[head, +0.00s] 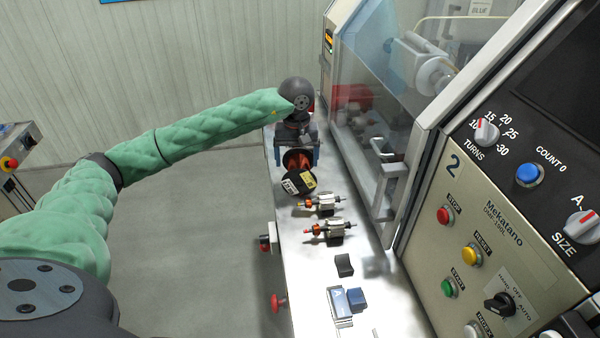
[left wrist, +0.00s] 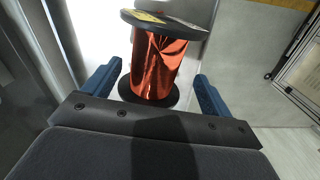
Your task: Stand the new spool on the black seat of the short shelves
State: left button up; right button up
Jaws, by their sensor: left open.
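The spool (head: 301,165) has copper-red wire between black flanges, with a yellow and white label on one flange. It is at the far part of the metal ledge in the head view. My left gripper (head: 301,156) is at the spool, with its blue fingers open. In the left wrist view the spool (left wrist: 158,62) stands between the two open fingers (left wrist: 157,92), with bright gaps beside it near the tips. I cannot make out the short shelves or their black seat. My right gripper is not in view.
On the metal ledge (head: 310,270) lie two armatures (head: 322,204) (head: 329,230), a small black block (head: 344,265) and blue blocks (head: 356,300). The winding machine's clear guard (head: 385,90) and control panel (head: 480,240) border the ledge on the right. Red knobs (head: 278,302) stick out on the left.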

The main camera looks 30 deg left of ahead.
pick_arm(q)
jog(key=f, duration=0.3)
jog(key=f+p, duration=0.1)
jog(key=f, duration=0.1)
jog(key=shift+d, duration=0.35)
jog(key=shift+f, duration=0.3)
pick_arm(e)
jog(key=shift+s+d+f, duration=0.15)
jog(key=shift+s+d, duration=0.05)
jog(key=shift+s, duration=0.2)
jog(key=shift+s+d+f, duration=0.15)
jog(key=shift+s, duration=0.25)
pick_arm(q)
jog(key=shift+c, duration=0.5)
jog(key=c, duration=0.7)
grip_shut()
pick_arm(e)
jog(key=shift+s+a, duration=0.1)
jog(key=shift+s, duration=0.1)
